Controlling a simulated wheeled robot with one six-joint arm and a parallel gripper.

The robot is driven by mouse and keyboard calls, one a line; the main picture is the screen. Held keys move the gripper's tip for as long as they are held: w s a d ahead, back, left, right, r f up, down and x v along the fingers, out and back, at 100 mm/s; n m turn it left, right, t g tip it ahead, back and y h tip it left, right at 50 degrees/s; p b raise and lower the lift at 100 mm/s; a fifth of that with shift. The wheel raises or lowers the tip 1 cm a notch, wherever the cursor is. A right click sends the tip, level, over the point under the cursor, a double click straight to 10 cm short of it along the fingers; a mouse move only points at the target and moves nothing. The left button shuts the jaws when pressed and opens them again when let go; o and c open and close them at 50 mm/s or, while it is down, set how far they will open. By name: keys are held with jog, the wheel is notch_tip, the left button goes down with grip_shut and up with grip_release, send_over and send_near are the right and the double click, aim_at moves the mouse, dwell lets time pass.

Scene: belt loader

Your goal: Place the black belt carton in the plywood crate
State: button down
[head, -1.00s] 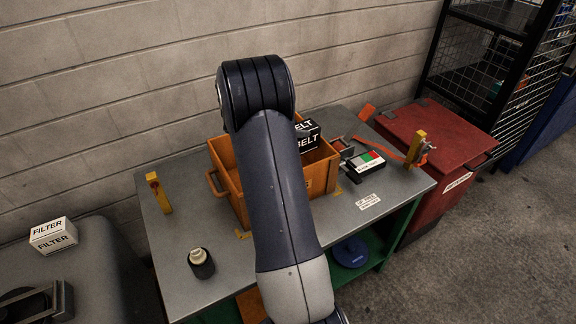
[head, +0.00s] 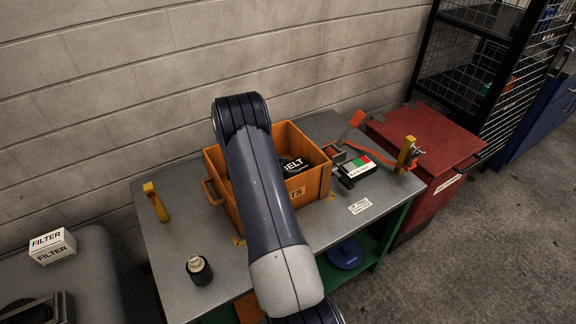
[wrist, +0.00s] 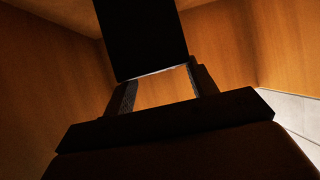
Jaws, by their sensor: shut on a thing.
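The black belt carton (head: 292,166) shows past my arm in the head view, with white letters on one face. It is inside the orange-brown plywood crate (head: 319,184), below the rim level at the right part; whether it touches the crate floor I cannot tell. My gripper (wrist: 157,73) is shut on the carton, whose black body (wrist: 142,35) fills the top of the wrist view between the fingers. The crate's plywood walls (wrist: 228,45) surround it there. My arm hides the gripper and much of the crate in the head view.
The crate stands on a grey metal table (head: 240,285). A black box with a red-green-white top (head: 357,166) lies right of it. A black bottle (head: 199,270) and a yellow post (head: 156,203) stand left. A FILTER box (head: 52,247) is far left, a red cabinet (head: 430,135) right.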

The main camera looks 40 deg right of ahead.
jog(key=shift+f+b, duration=0.15)
jog(key=shift+b, duration=0.25)
jog(key=c, duration=0.5)
grip_release()
jog(key=shift+p, duration=0.3)
jog(key=shift+a+r, duration=0.1)
jog(key=shift+r, duration=0.15)
jog(key=b+v, duration=0.2)
jog(key=v, duration=0.5)
jog(key=shift+a, duration=0.2)
jog(key=shift+o, duration=0.4)
